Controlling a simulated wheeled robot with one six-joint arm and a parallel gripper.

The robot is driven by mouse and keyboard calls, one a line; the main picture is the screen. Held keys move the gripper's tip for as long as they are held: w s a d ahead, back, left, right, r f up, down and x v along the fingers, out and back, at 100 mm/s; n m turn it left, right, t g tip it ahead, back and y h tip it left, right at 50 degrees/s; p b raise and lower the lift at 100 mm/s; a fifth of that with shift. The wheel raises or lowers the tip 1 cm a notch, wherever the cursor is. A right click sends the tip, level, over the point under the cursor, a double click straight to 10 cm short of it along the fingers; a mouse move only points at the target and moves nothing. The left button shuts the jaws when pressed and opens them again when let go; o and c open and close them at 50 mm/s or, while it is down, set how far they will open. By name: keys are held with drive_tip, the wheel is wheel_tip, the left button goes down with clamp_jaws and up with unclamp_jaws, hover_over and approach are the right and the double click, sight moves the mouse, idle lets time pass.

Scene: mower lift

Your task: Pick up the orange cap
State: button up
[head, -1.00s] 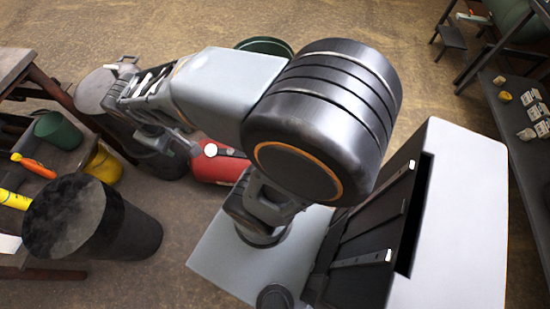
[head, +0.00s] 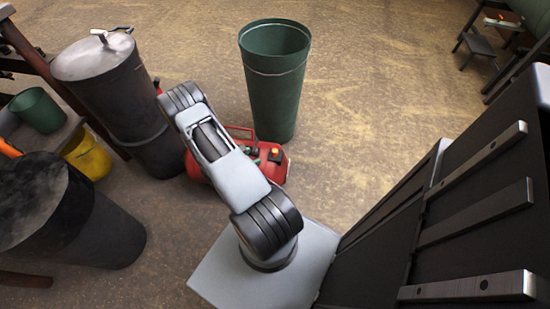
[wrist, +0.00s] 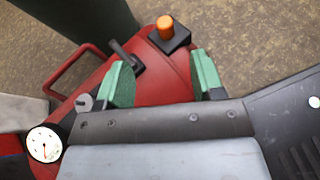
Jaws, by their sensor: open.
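The orange cap (wrist: 165,27) stands upright on a small black block on top of a red tank (wrist: 165,75) in the wrist view. In the head view the cap (head: 275,153) is a small orange spot at the right end of the red tank (head: 273,172). My gripper (wrist: 161,62) shows two green fingers, spread apart with nothing between them. The cap is beyond the fingertips, roughly in line with the gap. A black lever lies near the left finger. In the head view my arm hides much of the tank.
A tall green bin (head: 274,85) stands just behind the tank. A dark lidded drum (head: 125,95) is to its left, with a black cylinder (head: 75,215) nearer. A white gauge (wrist: 44,144) shows at lower left in the wrist view. Open floor lies right of the bin.

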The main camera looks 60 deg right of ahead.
sight(273, 153)
drive_tip(key=shift+n+t, duration=0.3)
drive_tip(key=shift+n, duration=0.1)
drive_tip(key=d+f, duration=0.2)
drive_tip(key=s+d+f+b, duration=0.1)
drive_tip(key=d+f, duration=0.1)
drive_tip(key=s+d+f+b, duration=0.1)
drive_tip(key=d, duration=0.2)
drive_tip(key=shift+s+f, duration=0.2)
drive_tip(key=shift+f, duration=0.2)
drive_tip(key=shift+b+x, duration=1.05)
drive_tip(key=shift+x, duration=1.3)
drive_tip(key=shift+s+d+f, duration=0.2)
drive_tip(key=shift+d+f, duration=0.15)
drive_tip(key=shift+d, duration=0.25)
drive_tip(key=shift+c, duration=0.4)
drive_tip(key=c, duration=1)
drive_tip(key=shift+o, duration=0.2)
drive_tip(key=shift+r, duration=0.1)
